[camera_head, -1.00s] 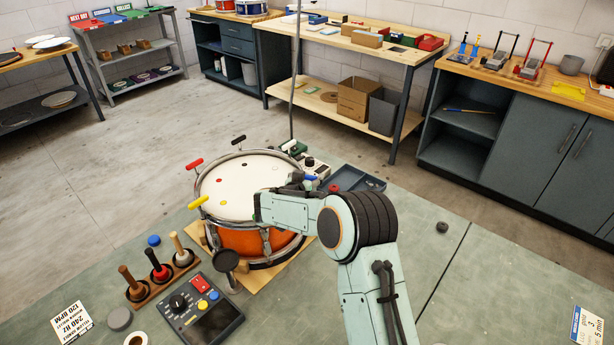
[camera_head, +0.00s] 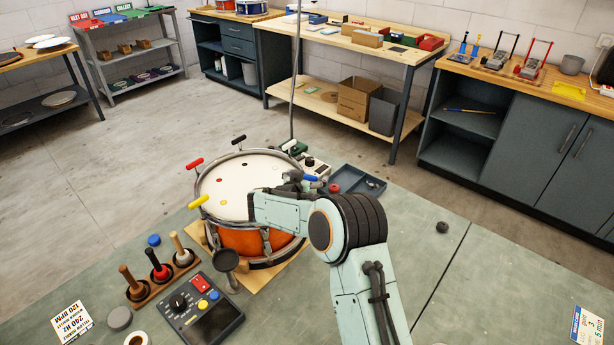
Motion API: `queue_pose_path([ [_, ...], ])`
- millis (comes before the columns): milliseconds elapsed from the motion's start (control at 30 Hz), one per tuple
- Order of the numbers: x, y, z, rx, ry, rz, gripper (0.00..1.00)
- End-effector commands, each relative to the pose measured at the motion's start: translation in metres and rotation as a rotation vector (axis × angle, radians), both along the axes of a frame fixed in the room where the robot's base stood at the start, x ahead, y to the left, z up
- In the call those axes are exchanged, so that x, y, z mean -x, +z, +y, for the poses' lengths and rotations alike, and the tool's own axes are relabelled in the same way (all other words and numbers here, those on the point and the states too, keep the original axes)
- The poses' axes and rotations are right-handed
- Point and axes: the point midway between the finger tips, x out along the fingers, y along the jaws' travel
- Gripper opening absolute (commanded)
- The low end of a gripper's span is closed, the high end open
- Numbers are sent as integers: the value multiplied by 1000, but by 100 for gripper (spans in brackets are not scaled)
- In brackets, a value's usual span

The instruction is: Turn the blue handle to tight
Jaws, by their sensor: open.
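The orange drum (camera_head: 240,241) with a white head stands on a wooden board on the green bench. Handles sit around its rim: yellow (camera_head: 200,202), red (camera_head: 195,164), black (camera_head: 239,139) and blue. The blue handle (camera_head: 311,178) shows at the drum's right side, just beyond my gripper. My gripper (camera_head: 295,184) is over the right edge of the drum, close to the blue handle. It is open. My own arm hides part of the fingers and of the drum's right rim, so I cannot tell whether it touches the handle.
A dark tray (camera_head: 358,181) lies right of the drum. A rack of mallets (camera_head: 160,275) and a control box (camera_head: 203,308) stand at front left. A thin upright pole (camera_head: 294,80) rises behind the drum. The bench on the right is mostly clear.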

Motion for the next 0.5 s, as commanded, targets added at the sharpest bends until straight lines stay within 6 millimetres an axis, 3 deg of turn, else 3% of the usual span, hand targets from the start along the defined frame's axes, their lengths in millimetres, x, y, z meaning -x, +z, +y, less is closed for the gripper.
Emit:
queue_pose_path([
  [167, 7, 4, 3, 1, 2, 1, 83],
  [500, 69, 32, 29, 2, 5, 0, 83],
])
